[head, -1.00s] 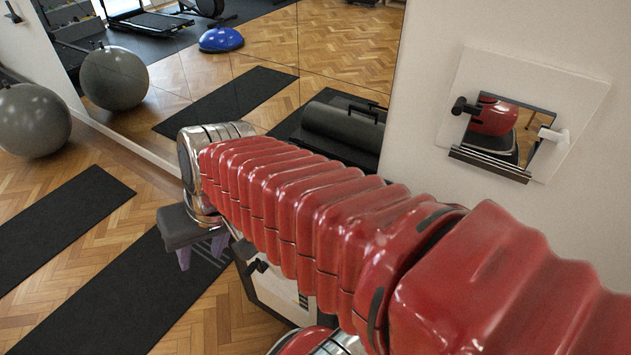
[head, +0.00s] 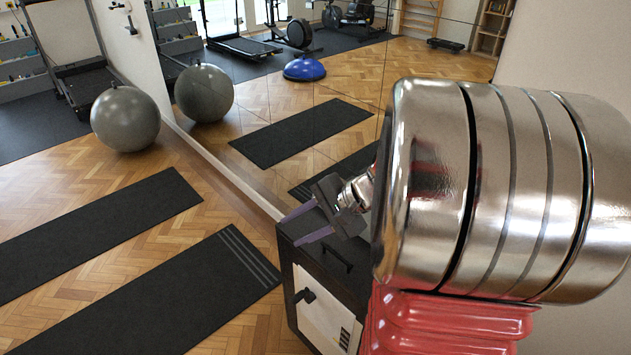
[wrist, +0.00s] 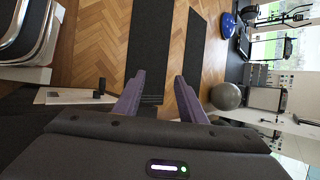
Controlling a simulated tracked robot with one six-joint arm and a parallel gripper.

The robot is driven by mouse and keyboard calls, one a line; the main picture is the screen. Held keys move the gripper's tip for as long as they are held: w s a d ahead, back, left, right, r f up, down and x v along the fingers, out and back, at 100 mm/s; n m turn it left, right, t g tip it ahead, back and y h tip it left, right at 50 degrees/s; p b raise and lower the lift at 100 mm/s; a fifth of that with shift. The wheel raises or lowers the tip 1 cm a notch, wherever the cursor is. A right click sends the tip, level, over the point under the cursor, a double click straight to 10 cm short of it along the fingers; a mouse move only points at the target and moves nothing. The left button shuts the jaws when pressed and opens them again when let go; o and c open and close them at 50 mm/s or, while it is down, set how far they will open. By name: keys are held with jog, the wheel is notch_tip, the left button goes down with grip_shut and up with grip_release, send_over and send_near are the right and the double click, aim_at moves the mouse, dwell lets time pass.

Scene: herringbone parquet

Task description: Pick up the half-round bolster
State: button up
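I see no half-round bolster in either view now; in the head view my large chrome and red arm covers much of the right half and may hide it. My gripper (head: 290,231) is near the middle of the head view, its two purple fingers pointing left and apart. In the wrist view the gripper (wrist: 160,76) is open, with nothing between its fingers and floor and mats beyond.
Dark mats (head: 95,232) (head: 165,298) lie on the parquet at left. A grey exercise ball (head: 126,119) stands by the mirror wall (head: 250,190). The mirror shows a blue dome (head: 304,69). Bare parquet lies between the mats.

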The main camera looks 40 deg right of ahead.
jog(key=s+d+f+m+t+h, duration=0.2)
jog(key=d+m, duration=0.3)
jog(key=d, duration=0.5)
jog(key=s+d+f+m+t+h, duration=0.2)
jog(key=s+d+f+m+h, duration=0.1)
jog(key=d, duration=0.8)
jog(key=s+d+f+m+t+h, duration=0.2)
jog(key=s+d+f+m+t, duration=0.1)
jog(key=d+m, duration=0.4)
jog(key=shift+s+d+f+h, duration=0.15)
jog(key=shift+s+d+f, duration=0.1)
jog(key=shift+d, duration=0.35)
jog(key=shift+s+d+f+h, duration=0.1)
jog(key=shift+d+f, duration=0.15)
jog(key=shift+d, duration=0.4)
jog(key=shift+s+d+f+h, duration=0.15)
jog(key=shift+s+d+f, duration=0.1)
jog(key=shift+d, duration=0.35)
jog(key=x, duration=0.8)
jog(key=shift+w+a, duration=0.1)
jog(key=shift+w+f, duration=0.1)
jog(key=shift+w, duration=0.15)
jog(key=shift+d+x, duration=0.15)
jog(key=shift+x, duration=1.15)
jog(key=shift+d+x, duration=0.1)
jog(key=shift+x, duration=1.2)
